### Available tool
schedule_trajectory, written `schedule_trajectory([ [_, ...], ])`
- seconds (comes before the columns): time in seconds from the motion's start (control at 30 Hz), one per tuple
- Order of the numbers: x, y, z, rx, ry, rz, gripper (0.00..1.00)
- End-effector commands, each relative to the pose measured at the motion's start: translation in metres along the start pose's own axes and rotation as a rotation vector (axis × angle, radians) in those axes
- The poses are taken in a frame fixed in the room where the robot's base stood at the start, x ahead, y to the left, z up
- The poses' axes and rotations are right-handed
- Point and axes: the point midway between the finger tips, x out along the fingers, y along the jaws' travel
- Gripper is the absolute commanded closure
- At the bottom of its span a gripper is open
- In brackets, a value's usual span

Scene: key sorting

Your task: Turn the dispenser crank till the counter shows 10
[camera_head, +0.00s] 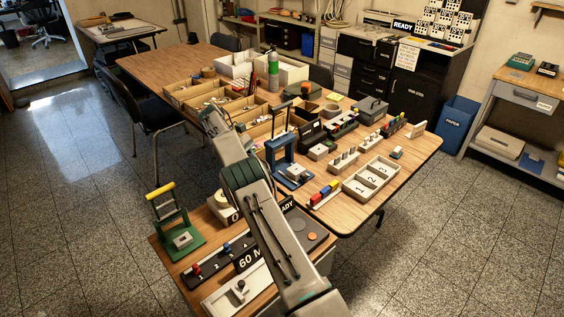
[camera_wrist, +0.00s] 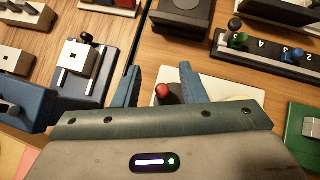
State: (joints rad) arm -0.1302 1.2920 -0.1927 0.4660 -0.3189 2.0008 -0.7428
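A cream and white device, which looks like the dispenser (camera_head: 221,201), stands on the near desk, partly behind my arm in the head view. A dark digit that looks like 0 shows on its counter face (camera_head: 235,216); anything beside it is hidden by my arm. In the wrist view a red knob (camera_wrist: 164,92), likely the crank handle, shows over a white plate (camera_wrist: 196,85). My gripper (camera_wrist: 160,70) is open, with its blue-grey fingers to either side of the knob in the picture. I cannot tell whether they touch it. The head view hides the gripper behind my arm.
A slider board with numbered knobs (camera_wrist: 265,48) and a green block (camera_wrist: 303,124) lie at the right of the wrist view. Blue fixtures (camera_wrist: 88,70) stand at its left. A blue press (camera_head: 287,160) stands on the wooden table, close beside my arm in the head view.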

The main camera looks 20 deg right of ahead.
Motion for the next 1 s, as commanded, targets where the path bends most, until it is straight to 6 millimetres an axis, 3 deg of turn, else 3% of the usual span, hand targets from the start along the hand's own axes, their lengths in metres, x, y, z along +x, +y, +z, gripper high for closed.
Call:
schedule_trajectory([
  [0.27, 0.008, 0.006, 0.025, 0.001, -0.001, -0.003, 0.62],
  [0.8, 0.028, 0.026, 0.108, 0.001, 0.000, -0.002, 0.62],
  [1.0, 0.032, 0.030, 0.125, 0.000, 0.000, -0.001, 0.62],
])
